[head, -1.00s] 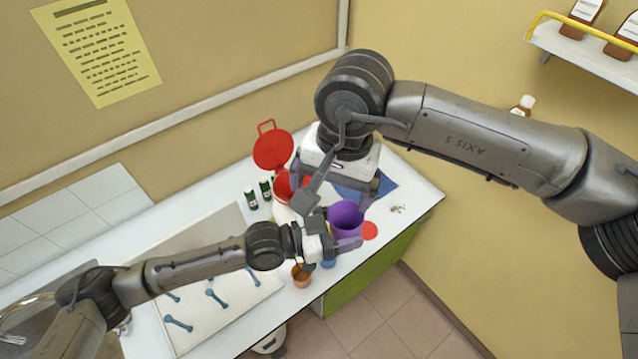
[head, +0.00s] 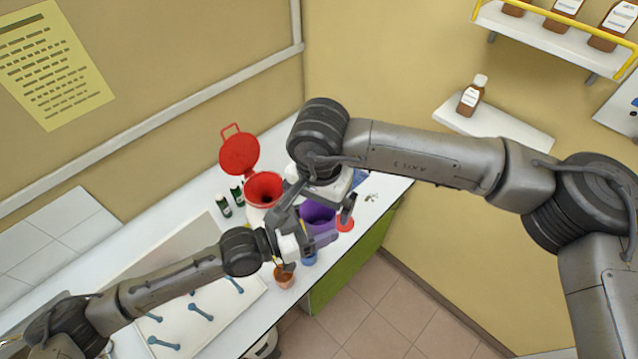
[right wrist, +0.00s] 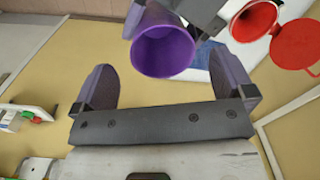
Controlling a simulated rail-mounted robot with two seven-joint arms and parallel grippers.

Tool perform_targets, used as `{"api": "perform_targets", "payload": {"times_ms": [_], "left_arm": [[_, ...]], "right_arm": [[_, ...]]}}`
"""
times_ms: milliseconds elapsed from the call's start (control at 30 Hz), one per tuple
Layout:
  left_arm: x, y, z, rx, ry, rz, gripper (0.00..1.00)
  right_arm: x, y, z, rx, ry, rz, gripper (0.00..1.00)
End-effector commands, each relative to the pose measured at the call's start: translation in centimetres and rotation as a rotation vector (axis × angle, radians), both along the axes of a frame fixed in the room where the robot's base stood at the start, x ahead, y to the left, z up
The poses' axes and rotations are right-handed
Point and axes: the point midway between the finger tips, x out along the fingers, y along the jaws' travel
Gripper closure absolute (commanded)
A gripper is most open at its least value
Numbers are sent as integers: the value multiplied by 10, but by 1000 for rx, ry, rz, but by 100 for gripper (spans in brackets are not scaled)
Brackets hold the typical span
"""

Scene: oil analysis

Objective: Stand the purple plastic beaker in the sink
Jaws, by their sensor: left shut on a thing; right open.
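The purple beaker (head: 318,216) is over the bench's right part in the head view, partly hidden by both grippers. In the right wrist view the purple beaker (right wrist: 164,50) shows its open mouth towards the camera. My left gripper (head: 306,243) is shut on the purple beaker at its near side; the contact is partly hidden. My right gripper (head: 320,203) is above the beaker. In the right wrist view its fingers (right wrist: 170,80) are apart and empty, with the beaker beyond the gap. The sink is not clearly visible at the lower left, where my left arm covers that area.
A red-topped container (head: 264,188) with its lid raised stands behind the beaker. An orange cup (head: 284,278) and a blue cup (head: 309,258) are near the front edge. Two dark bottles (head: 223,205) stand left. A pale tray (head: 250,292) with blue pieces lies left of the cups.

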Motion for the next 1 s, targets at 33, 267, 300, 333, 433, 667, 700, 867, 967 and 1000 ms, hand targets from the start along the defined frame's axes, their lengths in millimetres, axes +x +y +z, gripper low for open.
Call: {"api": "perform_targets", "payload": {"times_ms": [33,267,300,333,433,667,700,867,967,1000], "left_arm": [[0,0,0,0,0,0,62],[0,0,0,0,0,0,62],[0,0,0,0,0,0,62],[0,0,0,0,0,0,62],[0,0,0,0,0,0,62],[0,0,0,0,0,0,62],[0,0,0,0,0,0,62],[0,0,0,0,0,0,62],[0,0,0,0,0,0,62],[0,0,0,0,0,0,62]], "right_arm": [[0,0,-6,0,2,0,0],[0,0,-21,0,0,0,0],[0,0,-22,0,0,0,0],[0,0,-23,0,0,0,0],[0,0,-24,1,0,0,0],[0,0,-24,1,0,0,1],[0,0,-24,1,0,0,5],[0,0,-24,0,0,0,20],[0,0,-24,0,0,0,30],[0,0,-24,0,0,-1,34]]}}
